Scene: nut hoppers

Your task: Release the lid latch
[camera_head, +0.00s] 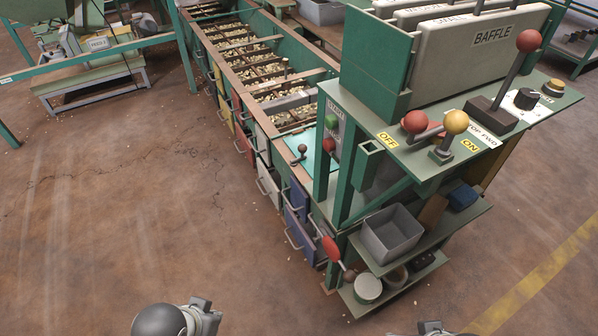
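A long green hopper bench (228,82) holds nuts in its slatted top. A lever with a red knob (331,146) stands at its near end, below a small green panel (334,118) whose lettering is too small to read surely. A dark-knobbed lever (301,149) is left of it. I cannot tell which part is the lid latch. Part of my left gripper (204,314) seems to show at the bottom edge, beside a dark round arm part. A sliver of my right gripper (432,327) seems to show at the bottom right. No clear fingertips show; both are well short of the bench.
A BAFFLE lever (528,42) and red and yellow ball knobs (455,121) stand on the green control shelf (408,153). A grey bin (391,234) is on the shelf below. A red handle (331,247) sticks out low. Open floor (130,210) lies left.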

